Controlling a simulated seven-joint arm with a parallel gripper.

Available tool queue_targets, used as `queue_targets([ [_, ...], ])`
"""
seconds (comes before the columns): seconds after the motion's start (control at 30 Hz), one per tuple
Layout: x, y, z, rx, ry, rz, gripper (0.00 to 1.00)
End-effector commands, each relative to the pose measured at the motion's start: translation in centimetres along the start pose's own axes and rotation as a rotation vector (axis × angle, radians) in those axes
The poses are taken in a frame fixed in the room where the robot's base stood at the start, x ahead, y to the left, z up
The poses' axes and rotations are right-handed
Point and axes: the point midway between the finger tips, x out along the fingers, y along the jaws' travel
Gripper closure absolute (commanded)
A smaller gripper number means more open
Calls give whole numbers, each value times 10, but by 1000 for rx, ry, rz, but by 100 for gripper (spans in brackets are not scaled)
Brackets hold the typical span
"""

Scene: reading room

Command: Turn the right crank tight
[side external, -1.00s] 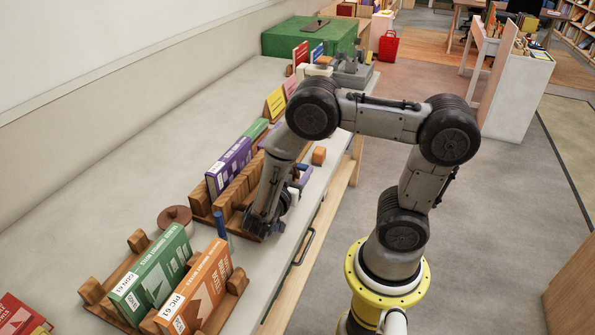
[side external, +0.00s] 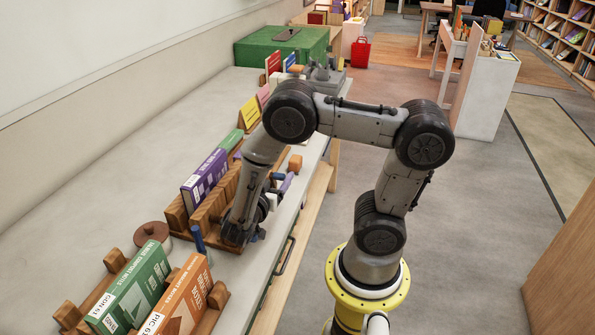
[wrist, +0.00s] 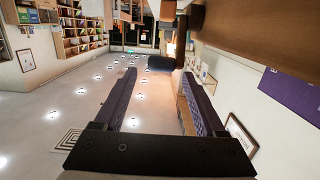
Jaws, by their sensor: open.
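My gripper (side external: 240,236) is low over the front edge of the long counter, beside the near end of a slotted wooden rack (side external: 177,214). In the wrist view its two dark fingers (wrist: 157,103) are spread apart with nothing between them. A short dark handle (wrist: 161,63) shows just beyond the fingertips, near a brown wooden piece; it looks like a crank grip. In the side view an upright blue peg (side external: 198,239) stands left of my gripper and may be this same handle. My arm and gripper hide part of the rack, and the full crank is not clear.
A green book (side external: 130,290) and an orange book (side external: 180,300) stand in a near wooden holder. A purple book (side external: 205,176) stands in the rack. A round brown piece (side external: 152,232) lies behind the peg. A green box (side external: 283,46) is at the far end. The counter's left side is clear.

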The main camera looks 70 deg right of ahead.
Motion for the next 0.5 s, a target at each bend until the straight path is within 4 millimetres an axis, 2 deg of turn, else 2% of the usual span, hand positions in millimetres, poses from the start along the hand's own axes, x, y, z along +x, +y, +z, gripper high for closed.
queue_targets([
  [0.17,-10,8,-28,4,0,-2,28],
  [0.5,-41,45,-75,4,-1,-4,28],
])
